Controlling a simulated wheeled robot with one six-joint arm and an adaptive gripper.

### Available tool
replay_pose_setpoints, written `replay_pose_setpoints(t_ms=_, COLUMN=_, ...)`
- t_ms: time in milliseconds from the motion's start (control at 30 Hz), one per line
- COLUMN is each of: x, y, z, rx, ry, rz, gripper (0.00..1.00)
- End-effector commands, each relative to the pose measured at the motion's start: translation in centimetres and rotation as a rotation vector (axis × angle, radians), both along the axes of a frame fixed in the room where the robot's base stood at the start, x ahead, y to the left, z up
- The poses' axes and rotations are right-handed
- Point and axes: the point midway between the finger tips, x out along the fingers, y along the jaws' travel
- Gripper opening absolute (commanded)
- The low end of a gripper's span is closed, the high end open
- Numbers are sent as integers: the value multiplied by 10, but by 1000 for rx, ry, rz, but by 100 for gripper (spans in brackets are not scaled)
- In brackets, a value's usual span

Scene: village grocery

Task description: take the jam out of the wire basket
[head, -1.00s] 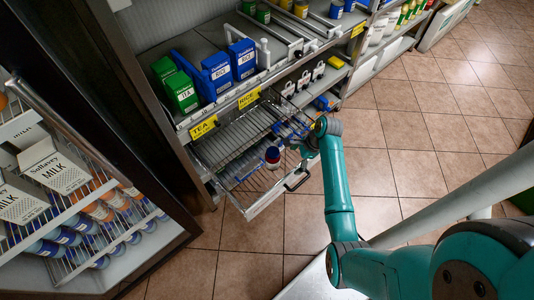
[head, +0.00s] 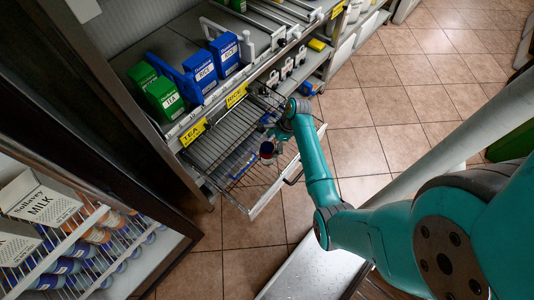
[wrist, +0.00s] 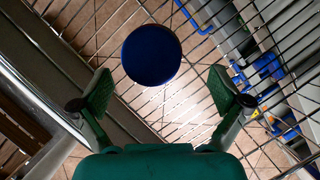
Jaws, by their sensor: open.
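The jam jar (head: 267,149), with a blue lid and a reddish body, is in the pulled-out wire basket (head: 261,208) under the lower shelf. In the wrist view its round blue lid (wrist: 151,55) shows from above, just beyond my fingertips and slightly left of centre. My gripper (wrist: 164,88) is open and empty, its green pads on either side of a gap below the lid in the picture. In the head view my gripper (head: 273,130) is above the basket, close to the jar. The jar's lower part is hidden in the wrist view.
Blue rice boxes (head: 200,70) and green tea boxes (head: 163,97) stand on the shelf above the basket. A glass-fronted cabinet with milk cartons (head: 40,200) is at left. The basket's wires and front rail surround the jar. Tiled floor (head: 385,115) is open at right.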

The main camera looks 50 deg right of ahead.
Motion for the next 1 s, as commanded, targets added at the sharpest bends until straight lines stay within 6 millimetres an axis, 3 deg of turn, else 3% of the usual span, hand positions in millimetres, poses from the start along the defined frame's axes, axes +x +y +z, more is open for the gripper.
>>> replay_pose_setpoints(t_ms=400, x=6, y=21, z=-42, rx=0, ry=0, rz=1, gripper=99)
replay_pose_setpoints(t_ms=700, x=7, y=22, z=-47, rx=0, ry=0, rz=1, gripper=99)
replay_pose_setpoints(t_ms=767, x=7, y=22, z=-47, rx=0, ry=0, rz=1, gripper=89)
replay_pose_setpoints(t_ms=1000, x=7, y=22, z=-47, rx=0, ry=0, rz=1, gripper=29)
